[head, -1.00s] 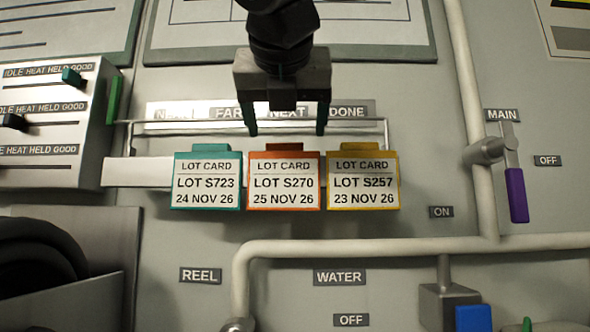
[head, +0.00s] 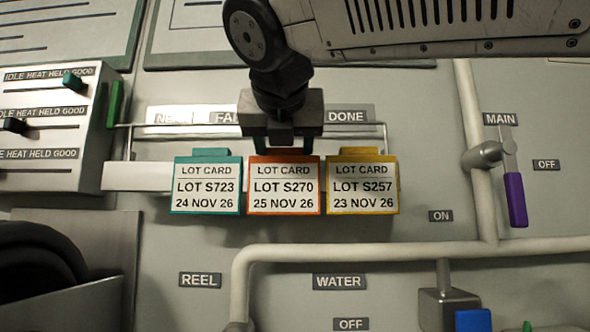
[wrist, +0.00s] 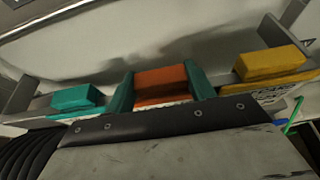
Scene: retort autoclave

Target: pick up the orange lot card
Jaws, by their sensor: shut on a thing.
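The orange lot card (head: 284,187), reading LOT S270, hangs in the middle of three cards on the rack. My gripper (head: 281,146) is right above it, pointing down, with its fingers closed on the card's top tab. In the wrist view the orange tab (wrist: 161,84) sits between my two green fingertips. The teal lot card (head: 207,187), LOT S723, hangs just left, and the yellow lot card (head: 362,187), LOT S257, just right. The head view hides most of the orange tab behind my gripper.
A thin rail (head: 355,124) runs above and behind the cards. A slider panel (head: 45,120) stands at the left. A pipe with a purple-handled valve (head: 516,198) is at the right. A horizontal pipe (head: 380,247) runs below, with bare wall between it and the cards.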

